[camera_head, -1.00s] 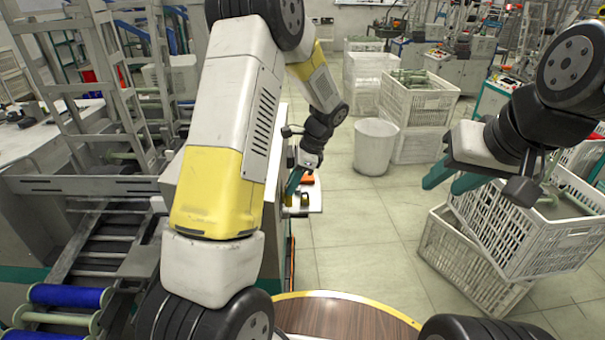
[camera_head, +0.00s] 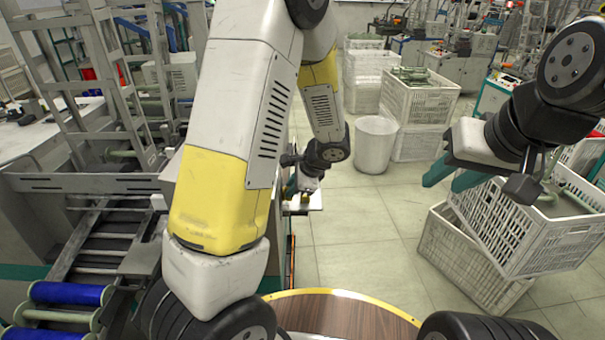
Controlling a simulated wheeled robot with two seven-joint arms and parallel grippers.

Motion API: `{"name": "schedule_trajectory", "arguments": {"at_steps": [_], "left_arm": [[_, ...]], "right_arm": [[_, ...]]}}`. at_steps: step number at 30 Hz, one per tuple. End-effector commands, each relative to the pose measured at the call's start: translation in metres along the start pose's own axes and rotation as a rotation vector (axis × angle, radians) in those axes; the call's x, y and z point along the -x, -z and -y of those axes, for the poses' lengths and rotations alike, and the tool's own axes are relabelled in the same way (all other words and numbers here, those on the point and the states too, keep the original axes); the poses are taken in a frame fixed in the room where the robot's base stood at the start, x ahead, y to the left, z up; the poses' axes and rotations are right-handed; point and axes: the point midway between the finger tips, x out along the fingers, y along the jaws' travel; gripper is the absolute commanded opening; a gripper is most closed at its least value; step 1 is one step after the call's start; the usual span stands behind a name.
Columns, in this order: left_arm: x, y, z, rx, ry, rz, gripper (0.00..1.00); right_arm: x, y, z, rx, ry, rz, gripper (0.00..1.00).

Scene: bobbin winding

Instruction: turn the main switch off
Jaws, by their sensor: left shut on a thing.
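My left gripper (camera_head: 291,187) is small and partly hidden behind my own arm, at the side of the machine in the middle of the view. It is shut on what appears to be the main switch, with a small patch of yellow (camera_head: 304,197) showing by the fingers. The wrist covers most of the switch, so its position cannot be read. My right gripper (camera_head: 448,180) is open and empty, its teal fingers apart, in the air in front of the white crates at right.
A white bin (camera_head: 375,146) stands on the floor beyond the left gripper. A tilted white crate (camera_head: 535,235) leans over another crate (camera_head: 462,262) at right. Blue rollers (camera_head: 68,293) lie at lower left. The tiled floor in the middle is clear.

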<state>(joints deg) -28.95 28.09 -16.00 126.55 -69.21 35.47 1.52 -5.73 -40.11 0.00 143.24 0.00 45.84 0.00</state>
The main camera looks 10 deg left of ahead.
Motion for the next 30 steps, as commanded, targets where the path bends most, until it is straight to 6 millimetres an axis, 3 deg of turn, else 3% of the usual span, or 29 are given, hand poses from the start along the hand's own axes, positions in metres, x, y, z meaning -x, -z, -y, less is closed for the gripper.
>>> {"name": "schedule_trajectory", "arguments": {"at_steps": [30], "left_arm": [[-0.016, 0.006, -0.037, 0.3, 0.739, 0.005, 0.0]], "right_arm": [[0.0, 0.0, 0.0, 0.0, 0.0, 0.0, 0.36]]}}
